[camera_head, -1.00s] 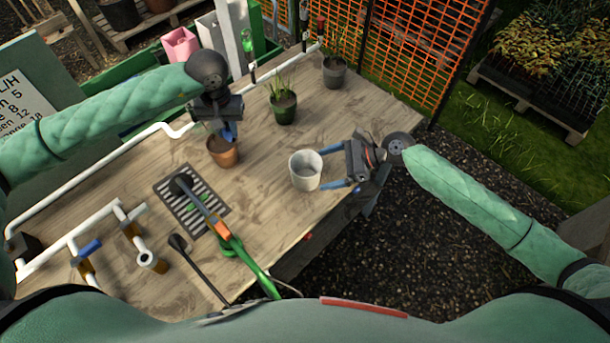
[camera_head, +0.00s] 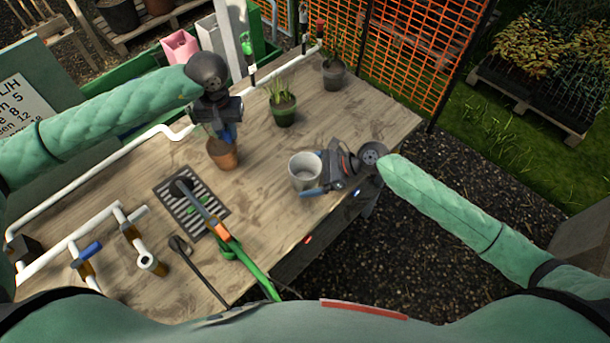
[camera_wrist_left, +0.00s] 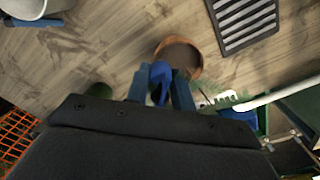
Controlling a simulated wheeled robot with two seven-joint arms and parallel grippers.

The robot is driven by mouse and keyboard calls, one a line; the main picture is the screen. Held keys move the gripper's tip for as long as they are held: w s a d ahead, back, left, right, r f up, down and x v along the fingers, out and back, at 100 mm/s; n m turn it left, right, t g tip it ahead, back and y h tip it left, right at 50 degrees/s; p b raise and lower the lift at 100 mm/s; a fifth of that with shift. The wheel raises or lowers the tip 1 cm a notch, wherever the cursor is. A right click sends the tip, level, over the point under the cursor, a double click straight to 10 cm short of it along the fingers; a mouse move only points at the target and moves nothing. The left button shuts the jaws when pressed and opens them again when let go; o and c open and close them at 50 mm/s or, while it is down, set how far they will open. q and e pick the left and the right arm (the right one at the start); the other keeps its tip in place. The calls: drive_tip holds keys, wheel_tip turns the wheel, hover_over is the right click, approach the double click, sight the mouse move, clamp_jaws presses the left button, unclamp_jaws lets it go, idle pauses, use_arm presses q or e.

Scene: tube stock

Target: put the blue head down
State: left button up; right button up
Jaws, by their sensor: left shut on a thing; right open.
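The blue head (camera_wrist_left: 160,76) is held between the fingers of my left gripper (camera_wrist_left: 160,84), which is shut on it. In the head view my left gripper (camera_head: 227,134) is over the terracotta pot (camera_head: 222,158), and the head is mostly hidden there. In the left wrist view the terracotta pot (camera_wrist_left: 192,54) lies just beyond the head; I cannot tell whether they touch. My right gripper (camera_head: 312,174) is open at the pale grey pot (camera_head: 303,178), with one blue finger along the pot's near side and the other partly hidden behind it.
A black grate (camera_head: 163,187) and a watering wand (camera_head: 235,247) with a green hose lie on the wooden table (camera_head: 280,220). White pipes with fittings (camera_head: 150,262) are at left. Potted plants (camera_head: 284,112) stand at the back. The table's middle is clear.

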drive_tip(key=c, duration=0.7)
